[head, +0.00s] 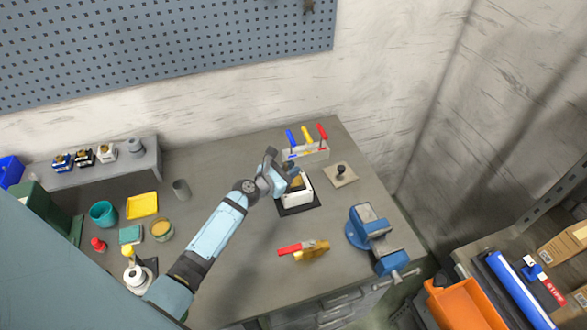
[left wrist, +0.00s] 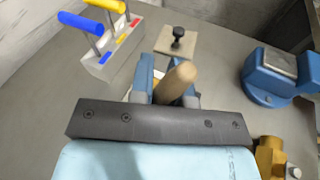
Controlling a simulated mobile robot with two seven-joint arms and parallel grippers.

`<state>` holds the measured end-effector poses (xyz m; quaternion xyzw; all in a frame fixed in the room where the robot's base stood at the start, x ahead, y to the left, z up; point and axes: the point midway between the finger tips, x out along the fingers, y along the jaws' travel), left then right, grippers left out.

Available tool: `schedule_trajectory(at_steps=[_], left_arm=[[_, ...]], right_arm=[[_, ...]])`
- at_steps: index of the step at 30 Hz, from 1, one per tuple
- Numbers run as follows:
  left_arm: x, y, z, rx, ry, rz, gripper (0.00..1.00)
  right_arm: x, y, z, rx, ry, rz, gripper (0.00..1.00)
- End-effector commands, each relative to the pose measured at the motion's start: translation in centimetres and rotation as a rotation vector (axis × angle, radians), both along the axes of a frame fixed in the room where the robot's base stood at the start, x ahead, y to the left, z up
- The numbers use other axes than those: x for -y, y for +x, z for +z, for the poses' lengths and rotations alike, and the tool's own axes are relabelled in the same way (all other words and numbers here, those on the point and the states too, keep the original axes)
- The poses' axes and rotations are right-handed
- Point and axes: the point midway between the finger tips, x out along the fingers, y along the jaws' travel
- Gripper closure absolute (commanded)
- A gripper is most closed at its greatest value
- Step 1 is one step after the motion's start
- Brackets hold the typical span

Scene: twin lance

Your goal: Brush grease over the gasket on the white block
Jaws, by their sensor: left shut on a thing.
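The white block (head: 304,194) stands on a dark mat (head: 297,210) near the middle of the bench. My left gripper (head: 283,180) is over the block and covers part of its top. In the left wrist view my left gripper (left wrist: 166,88) is shut on a light wooden handle (left wrist: 179,80), likely the brush's. The handle sticks up between the blue fingers. The brush's bristles and the gasket cannot be made out clearly behind the gripper. A glass jar with yellowish contents (head: 162,230), perhaps the grease, stands at the left of the bench. My right gripper is not in view.
A rack (head: 305,152) with blue, yellow and red-handled tools stands behind the block. A plate with a black knob (head: 341,174) and a blue vise (head: 370,232) are to the right. A red-handled brass tool (head: 312,250) lies in front.

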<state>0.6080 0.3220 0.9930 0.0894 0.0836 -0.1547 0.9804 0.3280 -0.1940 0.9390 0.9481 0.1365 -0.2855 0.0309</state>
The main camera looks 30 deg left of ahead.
Motion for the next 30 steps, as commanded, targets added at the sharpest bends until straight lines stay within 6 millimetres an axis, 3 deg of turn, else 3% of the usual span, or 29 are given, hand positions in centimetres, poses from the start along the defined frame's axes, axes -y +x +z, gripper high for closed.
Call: schedule_trajectory(at_steps=[11,30], left_arm=[[-0.4,-0.5,0.0,-0.001,0.0,-0.001,1.0],[0.9,0.9,0.0,0.0,-0.001,-0.001,1.0]], right_arm=[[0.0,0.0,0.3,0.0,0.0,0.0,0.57],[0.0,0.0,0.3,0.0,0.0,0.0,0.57]])
